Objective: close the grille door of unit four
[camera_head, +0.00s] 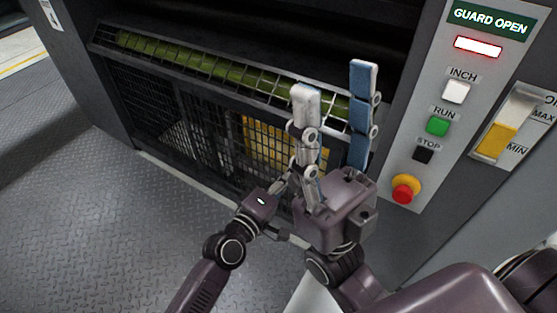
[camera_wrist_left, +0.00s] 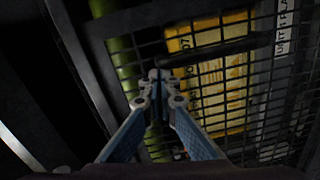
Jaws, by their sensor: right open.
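The grille door (camera_head: 205,125) is a dark wire-mesh panel low on the press. A mesh strip with a pale metal edge slants across the green roller (camera_head: 200,62) above it. A sign (camera_head: 490,20) reads "GUARD OPEN". In the left wrist view the mesh (camera_wrist_left: 208,85) fills the right side, with a dark bar (camera_wrist_left: 225,51) across it. My left gripper (camera_wrist_left: 158,76) has its fingertips together near the bar's left end; I see no gap between them. In the head view my right gripper hides its tips. My right gripper (camera_head: 334,80) is open and empty, fingers upright, in front of the press.
The control panel (camera_head: 435,100) stands at the right with white, green, black and red buttons and a yellow slider (camera_head: 494,140). A yellow plate (camera_head: 270,140) shows behind the mesh. The tread-plate floor (camera_head: 130,215) at the left is clear. My arms cross close together.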

